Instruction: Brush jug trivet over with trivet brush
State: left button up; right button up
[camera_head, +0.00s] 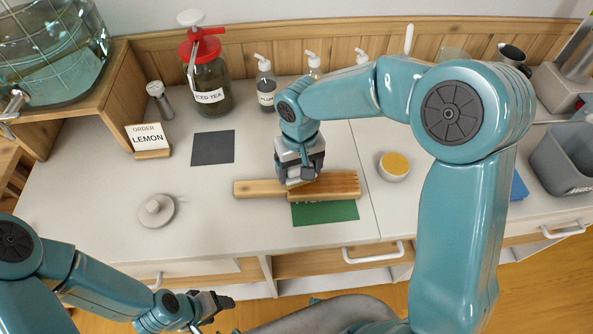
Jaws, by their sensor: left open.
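A wooden brush (260,188), which looks like the trivet brush, lies across the counter with its narrow handle to the left and wider head to the right. My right gripper (302,180) points down at the brush's middle; its fingertips are partly hidden, so I cannot tell if it grips. A dark grey square (212,147), possibly the jug trivet, lies flat and bare, left of the brush. A green mat (325,213) with partly hidden white lettering lies under the brush head's front side. My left gripper (222,303) is open and empty, low in front of the counter.
An iced tea jar (206,85) with red lid, a lemon order sign (150,138) and pump bottles (265,85) stand behind. A round grey lid (157,210) lies left; a yellow-filled bowl (394,166) sits right.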

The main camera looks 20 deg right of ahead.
jog(key=shift+s+d+r, duration=0.1)
jog(key=shift+r, duration=0.35)
jog(key=shift+w+a+r+p, duration=0.15)
jog(key=shift+r+p, duration=0.35)
jog(key=shift+r, duration=0.05)
jog(key=shift+w+a+r+p, duration=0.1)
jog(key=shift+r+p, duration=0.4)
jog(key=shift+s+d+r+p, duration=0.1)
jog(key=shift+d+r+p, duration=0.05)
jog(key=shift+r+p, duration=0.2)
jog(key=shift+s+d+r+p, duration=0.1)
jog(key=shift+r+p, duration=0.1)
jog(key=shift+r, duration=0.6)
jog(key=shift+w+a+r+p, duration=0.1)
jog(key=shift+a+r+p, duration=0.2)
jog(key=shift+p, duration=0.1)
jog(key=shift+f, duration=0.1)
jog(key=shift+d, duration=0.2)
jog(key=shift+a, duration=0.15)
